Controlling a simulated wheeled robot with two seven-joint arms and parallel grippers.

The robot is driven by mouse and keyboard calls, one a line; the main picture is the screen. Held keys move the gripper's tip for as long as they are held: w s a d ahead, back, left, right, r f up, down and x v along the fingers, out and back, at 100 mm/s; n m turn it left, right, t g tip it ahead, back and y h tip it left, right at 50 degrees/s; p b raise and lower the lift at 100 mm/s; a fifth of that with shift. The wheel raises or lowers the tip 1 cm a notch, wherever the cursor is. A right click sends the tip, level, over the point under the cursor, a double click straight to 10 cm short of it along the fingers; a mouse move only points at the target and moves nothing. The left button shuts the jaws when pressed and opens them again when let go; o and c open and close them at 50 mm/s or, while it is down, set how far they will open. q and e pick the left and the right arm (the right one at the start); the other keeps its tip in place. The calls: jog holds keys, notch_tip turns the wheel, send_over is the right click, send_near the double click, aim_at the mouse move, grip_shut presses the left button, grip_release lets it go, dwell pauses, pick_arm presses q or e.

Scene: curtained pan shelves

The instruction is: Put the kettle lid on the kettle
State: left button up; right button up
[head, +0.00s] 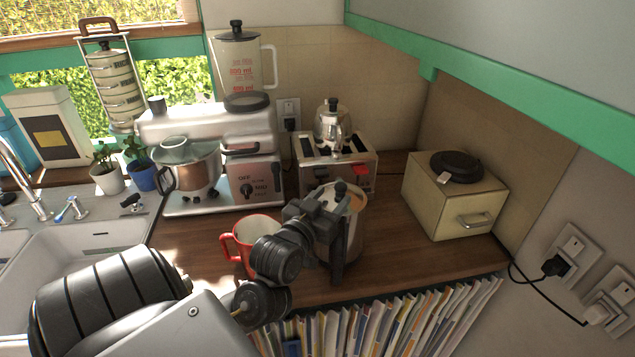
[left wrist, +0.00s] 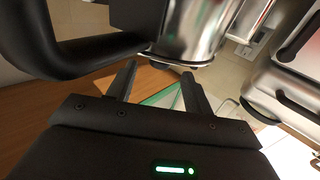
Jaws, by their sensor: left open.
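The steel kettle (head: 356,232) stands on the wooden counter, with a dark handle on the near side and a tan-looking top. Its steel body (left wrist: 190,35) and a thick black handle fill the top and left of the left wrist view. A small black knob (head: 341,188) shows at its top; I cannot tell whether it belongs to a lid. I cannot pick out the kettle lid for certain. My left gripper (head: 325,222) is close in front of the kettle and partly hides it. Its two fingers (left wrist: 160,86) are apart with nothing between them. My right gripper is not in view.
A red mug (head: 240,247) stands just left of the kettle. Behind are a toaster (head: 352,172) with a small steel pot on it and a stand mixer (head: 215,150). A cream box (head: 440,205) carries a black disc (head: 457,166). The sink is at left.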

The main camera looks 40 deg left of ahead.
pick_arm(q)
jog(key=p+v, duration=0.6)
jog(key=v, duration=0.2)
dwell(0.9)
